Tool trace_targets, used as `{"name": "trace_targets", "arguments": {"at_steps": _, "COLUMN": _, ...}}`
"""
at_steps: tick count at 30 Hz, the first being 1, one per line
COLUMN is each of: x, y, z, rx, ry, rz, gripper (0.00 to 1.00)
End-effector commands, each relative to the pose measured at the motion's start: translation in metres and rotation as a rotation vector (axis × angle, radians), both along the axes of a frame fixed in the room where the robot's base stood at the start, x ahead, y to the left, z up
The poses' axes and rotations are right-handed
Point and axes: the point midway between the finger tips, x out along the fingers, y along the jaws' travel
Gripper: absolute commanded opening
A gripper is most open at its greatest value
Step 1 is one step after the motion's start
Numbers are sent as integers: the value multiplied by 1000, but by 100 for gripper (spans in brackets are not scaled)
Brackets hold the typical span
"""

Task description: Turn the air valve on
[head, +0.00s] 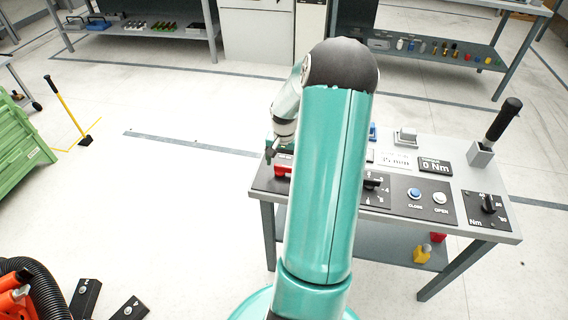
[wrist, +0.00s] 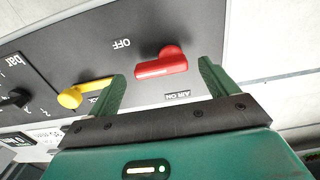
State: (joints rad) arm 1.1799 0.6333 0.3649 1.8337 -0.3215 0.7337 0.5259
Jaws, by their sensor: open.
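The red air valve handle (wrist: 162,66) sits on a dark panel in the wrist view, between an OFF label (wrist: 121,43) and an AIR ON label (wrist: 178,95). The handle lies roughly sideways in the picture. My gripper (wrist: 164,80) is open, with one green finger to the left of the red handle and one to the right. I cannot tell whether either finger touches it. In the head view my gripper (head: 269,157) is at the left end of the bench, beside the red handle (head: 283,170), which is partly hidden by my arm.
A yellow lever (wrist: 80,94) is close outside the left finger. A black knob (wrist: 15,99) is farther left. The bench (head: 510,225) also carries CLOSE (head: 414,193) and OPEN (head: 440,198) buttons, a torque display (head: 435,166) and a black-handled lever (head: 500,122).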

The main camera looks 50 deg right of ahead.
Motion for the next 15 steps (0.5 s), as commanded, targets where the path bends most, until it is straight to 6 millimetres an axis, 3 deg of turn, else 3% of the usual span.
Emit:
{"name": "trace_targets", "arguments": {"at_steps": 4, "x": 2, "y": 0, "z": -12, "rx": 0, "ry": -1, "rz": 1, "gripper": 85}}
{"name": "trace_targets", "arguments": {"at_steps": 12, "x": 1, "y": 0, "z": -14, "rx": -1, "ry": -1, "rz": 1, "gripper": 85}}
{"name": "trace_targets", "arguments": {"at_steps": 13, "x": 1, "y": 0, "z": -14, "rx": -1, "ry": -1, "rz": 1, "gripper": 84}}
{"name": "trace_targets", "arguments": {"at_steps": 15, "x": 1, "y": 0, "z": -14, "rx": -1, "ry": -1, "rz": 1, "gripper": 70}}
